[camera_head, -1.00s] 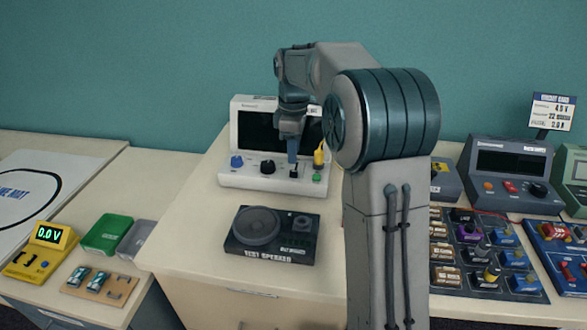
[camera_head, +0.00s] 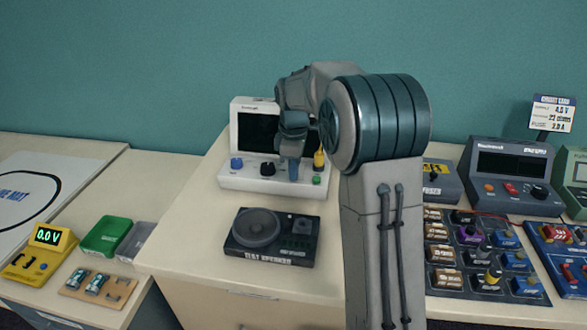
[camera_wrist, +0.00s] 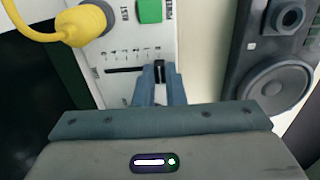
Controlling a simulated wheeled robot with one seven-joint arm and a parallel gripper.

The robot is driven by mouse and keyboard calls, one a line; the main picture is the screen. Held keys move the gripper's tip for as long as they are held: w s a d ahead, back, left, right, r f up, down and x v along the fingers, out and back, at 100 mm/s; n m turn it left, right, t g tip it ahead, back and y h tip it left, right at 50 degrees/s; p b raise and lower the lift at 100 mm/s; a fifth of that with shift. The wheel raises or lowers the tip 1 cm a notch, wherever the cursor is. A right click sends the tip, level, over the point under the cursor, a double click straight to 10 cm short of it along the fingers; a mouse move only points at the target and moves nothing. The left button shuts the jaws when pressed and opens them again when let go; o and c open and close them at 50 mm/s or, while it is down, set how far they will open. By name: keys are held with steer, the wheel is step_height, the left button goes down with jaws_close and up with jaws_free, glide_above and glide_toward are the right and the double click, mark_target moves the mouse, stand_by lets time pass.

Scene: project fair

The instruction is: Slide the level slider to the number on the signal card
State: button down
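The white console (camera_head: 240,180) stands at the back of the middle table, with a dark screen. Its level slider shows in the wrist view as a dark slot (camera_wrist: 122,70) beside a row of small numbers that I cannot read. The slider's black knob (camera_wrist: 158,68) is at the right part of the visible slot. My gripper (camera_wrist: 158,80) is down at the panel, one blue-grey fingertip on each side of the knob with a narrow gap. Whether the fingers press on it is unclear. I see no signal card; my arm covers the area right of the console.
A yellow plug and cable (camera_wrist: 82,24) and a green button (camera_wrist: 150,11) are close to the slot. The test speaker (camera_head: 270,238) lies in front of the console. A circuit card (camera_head: 553,113) and other devices stand on the right table.

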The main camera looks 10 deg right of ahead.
steer(key=w+p, duration=0.1)
steer(key=w+d+p, duration=0.1)
steer(key=w, duration=0.1)
steer(key=shift+w+d+r+p, duration=0.15)
steer(key=shift+d+r+p, duration=0.05)
steer(key=shift+p, duration=0.1)
steer(key=shift+w+d+f+p, duration=0.2)
steer(key=shift+w+d+p, duration=0.1)
steer(key=shift+w, duration=0.3)
steer(key=shift+a, duration=0.1)
steer(key=c, duration=1.5)
jaws_free()
step_height(320, 180, up, 14)
steer(key=shift+f+p, duration=0.1)
steer(key=shift+p, duration=0.2)
